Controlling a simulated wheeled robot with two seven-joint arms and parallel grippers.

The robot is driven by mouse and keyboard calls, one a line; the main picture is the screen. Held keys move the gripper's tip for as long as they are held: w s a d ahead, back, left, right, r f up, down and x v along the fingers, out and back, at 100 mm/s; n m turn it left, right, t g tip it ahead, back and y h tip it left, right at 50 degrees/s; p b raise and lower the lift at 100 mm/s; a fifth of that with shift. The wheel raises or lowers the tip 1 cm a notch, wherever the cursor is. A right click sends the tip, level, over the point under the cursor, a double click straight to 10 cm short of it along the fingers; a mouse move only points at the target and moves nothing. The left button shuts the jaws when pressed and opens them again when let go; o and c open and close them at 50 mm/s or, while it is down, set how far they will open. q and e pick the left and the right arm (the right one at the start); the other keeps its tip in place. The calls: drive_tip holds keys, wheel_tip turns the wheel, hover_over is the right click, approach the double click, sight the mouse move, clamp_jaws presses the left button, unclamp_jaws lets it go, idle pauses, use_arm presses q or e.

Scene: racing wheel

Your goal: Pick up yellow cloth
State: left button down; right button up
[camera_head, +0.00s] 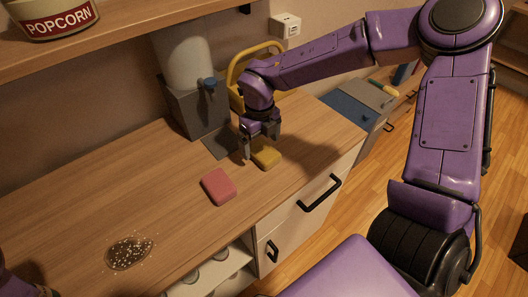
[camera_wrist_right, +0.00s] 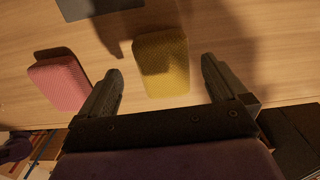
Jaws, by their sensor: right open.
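The yellow cloth (camera_head: 266,158) lies flat on the wooden counter in the head view, close to the counter's front edge. In the right wrist view the yellow cloth (camera_wrist_right: 162,62) is a textured, rounded block shape lying between and beyond the fingertips. My right gripper (camera_head: 258,150) hangs over the counter at the cloth; its fingers (camera_wrist_right: 160,80) are spread apart and hold nothing. A shadow falls on part of the cloth. At the lower left corner of the head view a purple part of my left arm shows, but its gripper jaws cannot be made out.
A pink cloth (camera_head: 219,187) lies to the left of the yellow one; it also shows in the wrist view (camera_wrist_right: 60,82). A grey dispenser (camera_head: 196,105) and a yellow-handled item (camera_head: 237,78) stand behind. A dark patch with white specks (camera_head: 129,252) lies at front left. The left counter is mostly clear.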

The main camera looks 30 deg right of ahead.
sight(261, 147)
drive_tip(key=f, duration=0.3)
drive_tip(key=shift+w+d+f, duration=0.15)
drive_tip(key=shift+w+f, duration=0.05)
drive_tip(key=shift+w, duration=0.05)
drive_tip(key=shift+s, duration=0.1)
drive_tip(key=c, duration=1.1)
drive_tip(key=shift+o, duration=0.2)
drive_tip(key=shift+r, duration=0.1)
drive_tip(key=shift+r, duration=0.3)
drive_tip(key=r, duration=0.1)
drive_tip(key=r+b, duration=0.1)
drive_tip(key=r, duration=0.1)
drive_tip(key=shift+s+a, duration=0.1)
drive_tip(key=shift+a, duration=0.15)
drive_tip(key=s+a+r+b, duration=0.3)
drive_tip(key=s+a+r, duration=0.6)
drive_tip(key=shift+s+a+r+b, duration=0.15)
drive_tip(key=shift+s+a+b, duration=0.1)
drive_tip(key=shift+s+b, duration=0.1)
